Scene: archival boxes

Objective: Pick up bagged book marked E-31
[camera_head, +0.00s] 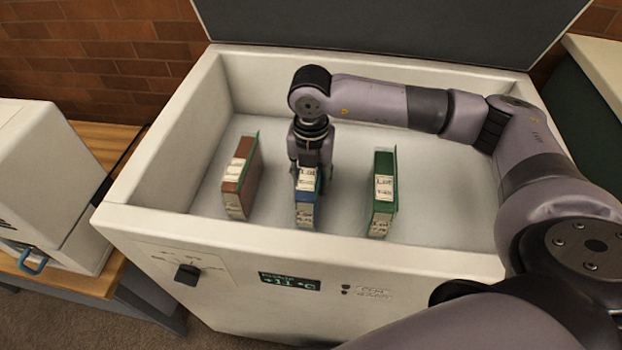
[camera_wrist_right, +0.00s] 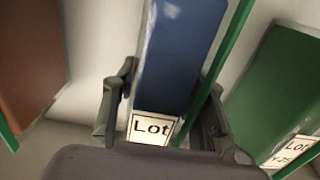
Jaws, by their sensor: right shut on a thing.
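A blue bagged book (camera_head: 306,200) stands upright in the middle of the white chest. Its lower label is too blurred to read in the head view; in the right wrist view the blue book (camera_wrist_right: 180,55) shows only "Lot", the rest hidden by my gripper. My right gripper (camera_head: 308,168) reaches down from above and is shut on the blue book, one finger on each side. A brown book (camera_head: 240,185) stands to the left and a green book (camera_head: 384,190) to the right, both apart from the gripper. I cannot read E-31 on any label. My left gripper is not in view.
The open chest (camera_head: 170,150) has raised walls around the books and a dark raised lid (camera_head: 400,30) behind. Free floor lies between the books. A white box-shaped unit (camera_head: 45,170) stands on a wooden table at the left.

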